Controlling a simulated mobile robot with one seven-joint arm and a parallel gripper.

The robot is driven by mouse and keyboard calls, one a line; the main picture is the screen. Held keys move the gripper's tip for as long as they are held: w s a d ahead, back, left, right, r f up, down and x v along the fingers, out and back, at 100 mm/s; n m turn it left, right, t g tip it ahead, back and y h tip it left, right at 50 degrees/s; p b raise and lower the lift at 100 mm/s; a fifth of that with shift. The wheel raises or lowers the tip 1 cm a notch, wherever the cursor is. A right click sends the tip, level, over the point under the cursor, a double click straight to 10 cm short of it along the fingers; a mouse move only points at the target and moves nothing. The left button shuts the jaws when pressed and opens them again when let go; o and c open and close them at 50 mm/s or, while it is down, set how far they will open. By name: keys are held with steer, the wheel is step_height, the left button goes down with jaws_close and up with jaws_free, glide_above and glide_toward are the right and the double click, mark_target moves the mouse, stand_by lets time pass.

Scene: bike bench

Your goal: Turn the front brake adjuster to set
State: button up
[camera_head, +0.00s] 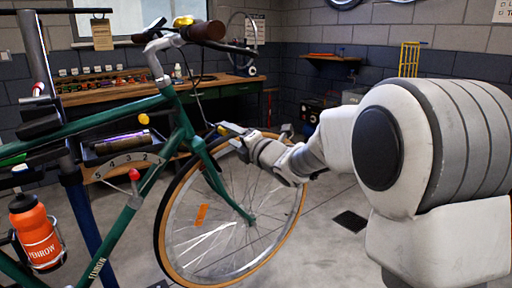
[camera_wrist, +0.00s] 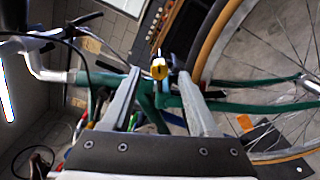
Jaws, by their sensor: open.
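The green bike is clamped in the stand, its front wheel (camera_head: 286,222) toward my arm. A small yellow knob, which looks like the front brake adjuster (camera_wrist: 158,70), sits near the fork top by the tyre. In the head view a bit of yellow (camera_head: 222,130) shows there, mostly hidden by my gripper. My gripper (camera_head: 232,131) is at the fork top. In the wrist view my gripper (camera_wrist: 159,77) is open, with one finger on each side of the yellow knob. I see no clear contact, and the knob's setting cannot be read.
The tyre (camera_wrist: 207,45) runs close beside the right finger. The handlebar (camera_head: 160,45) with a yellow bell (camera_head: 183,20) is above. Another yellow knob (camera_head: 143,119) and a red knob (camera_head: 134,174) are on the frame. A workbench (camera_head: 115,95) stands behind. An orange bottle (camera_head: 35,235) is at lower left.

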steer(key=p+v, duration=0.2)
steer(key=v, duration=1.3)
steer(key=shift+s, duration=0.2)
steer(key=shift+d, duration=0.15)
